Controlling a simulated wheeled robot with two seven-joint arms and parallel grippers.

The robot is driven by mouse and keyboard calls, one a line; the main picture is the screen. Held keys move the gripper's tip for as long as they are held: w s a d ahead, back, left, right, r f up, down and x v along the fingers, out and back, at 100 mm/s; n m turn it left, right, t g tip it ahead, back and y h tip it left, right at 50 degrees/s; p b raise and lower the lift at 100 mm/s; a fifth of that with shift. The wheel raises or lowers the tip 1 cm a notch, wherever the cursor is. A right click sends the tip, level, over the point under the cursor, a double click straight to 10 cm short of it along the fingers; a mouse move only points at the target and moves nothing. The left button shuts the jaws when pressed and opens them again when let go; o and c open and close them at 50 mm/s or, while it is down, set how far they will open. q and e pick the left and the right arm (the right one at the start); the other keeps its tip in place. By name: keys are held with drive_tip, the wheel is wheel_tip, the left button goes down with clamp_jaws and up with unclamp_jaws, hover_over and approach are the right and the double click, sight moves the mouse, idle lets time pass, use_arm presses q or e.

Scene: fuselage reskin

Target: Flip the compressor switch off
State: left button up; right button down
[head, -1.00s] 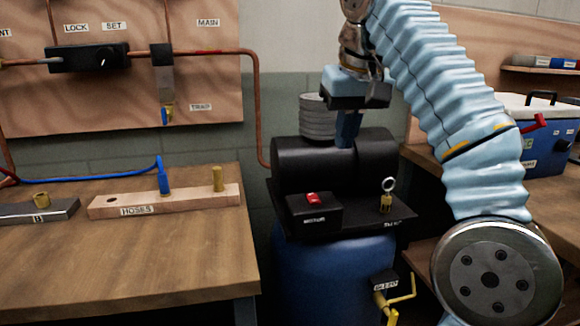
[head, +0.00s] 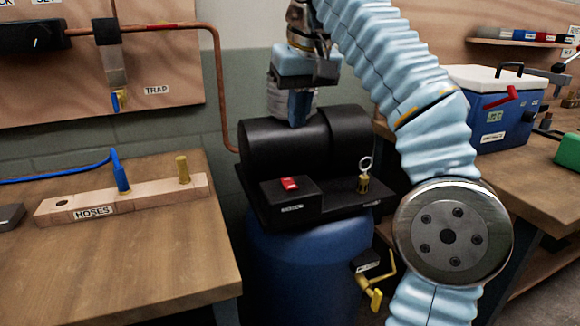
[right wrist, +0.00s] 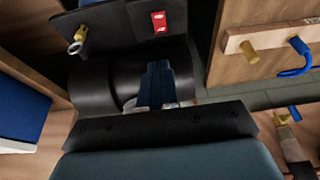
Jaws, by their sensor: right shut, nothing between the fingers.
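The compressor (head: 275,150) has a black motor on top of a blue tank (head: 300,262). Its red switch (head: 289,184) sits on a small black box (head: 291,195) at the front left of the compressor's top plate. The switch also shows in the right wrist view (right wrist: 159,20), near the top edge. My right gripper (head: 299,118) is shut and empty, pointing down above the black motor, behind the switch box and apart from the switch. Its closed fingers also show in the right wrist view (right wrist: 158,72). My left gripper is not in view.
A brass ring-pull valve (head: 364,178) stands right of the switch box. A yellow drain handle (head: 378,280) sticks out at the tank's lower right. The wooden bench (head: 120,255) with the hose block (head: 130,200) is left; a blue cooler (head: 500,115) stands right.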

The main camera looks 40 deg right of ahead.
sight(288, 179)
drive_tip(key=x, duration=1.2)
drive_tip(key=shift+s+a+f, duration=0.2)
drive_tip(key=shift+s+f, duration=0.1)
drive_tip(key=shift+f, duration=0.1)
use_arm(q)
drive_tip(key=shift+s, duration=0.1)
use_arm(e)
drive_tip(key=shift+w, duration=0.1)
